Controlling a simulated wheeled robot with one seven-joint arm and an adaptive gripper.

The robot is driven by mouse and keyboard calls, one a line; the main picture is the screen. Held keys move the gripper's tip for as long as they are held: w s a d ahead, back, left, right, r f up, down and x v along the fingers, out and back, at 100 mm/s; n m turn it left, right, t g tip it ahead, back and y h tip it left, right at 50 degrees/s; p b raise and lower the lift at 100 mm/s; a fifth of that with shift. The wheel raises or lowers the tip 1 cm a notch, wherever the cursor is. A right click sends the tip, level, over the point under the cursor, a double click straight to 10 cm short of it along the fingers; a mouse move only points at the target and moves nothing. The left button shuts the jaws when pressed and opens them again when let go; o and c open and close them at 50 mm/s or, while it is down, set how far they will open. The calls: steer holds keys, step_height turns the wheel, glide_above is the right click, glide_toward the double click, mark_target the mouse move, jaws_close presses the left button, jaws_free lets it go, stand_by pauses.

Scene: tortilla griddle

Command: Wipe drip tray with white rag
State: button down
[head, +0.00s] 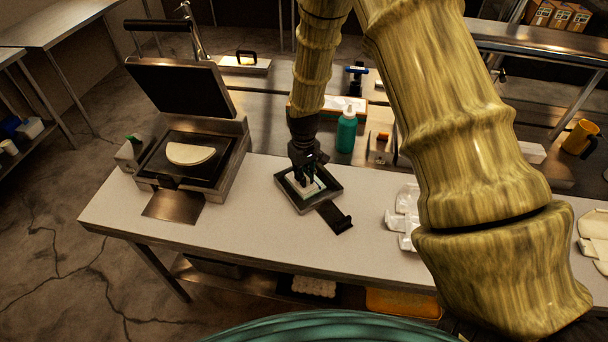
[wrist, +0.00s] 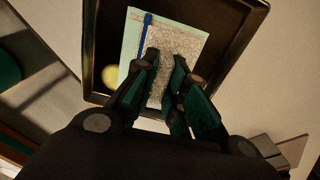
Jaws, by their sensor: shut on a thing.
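The dark square drip tray (head: 296,205) lies on the pale counter near the middle of the head view. Its dark rim (wrist: 92,50) also shows in the wrist view. The white rag (wrist: 182,38) lies inside the tray, with a speckled face, a pale green edge and a blue stripe. A round yellowish spot (wrist: 110,75) shows on the tray floor left of the rag. My gripper (head: 308,182) points down into the tray. Its fingers (wrist: 165,62) are shut on the rag, and their tips hide part of it.
A griddle press (head: 232,165) with its lid raised holds a pale tortilla (head: 190,154) at the left. A dark flat tool (head: 334,217) lies just beside the tray. A teal bottle (head: 346,130) stands behind it. White containers (head: 404,214) sit to the right. The counter between griddle and tray is clear.

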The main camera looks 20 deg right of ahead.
steer(key=c, duration=1.7)
jaws_free()
steer(key=shift+c, duration=0.2)
steer(key=shift+r, duration=0.35)
jaws_close()
steer(key=shift+w+d+f, duration=0.1)
steer(key=shift+d+f, duration=0.05)
steer(key=shift+d, duration=1)
steer(key=shift+a, duration=0.1)
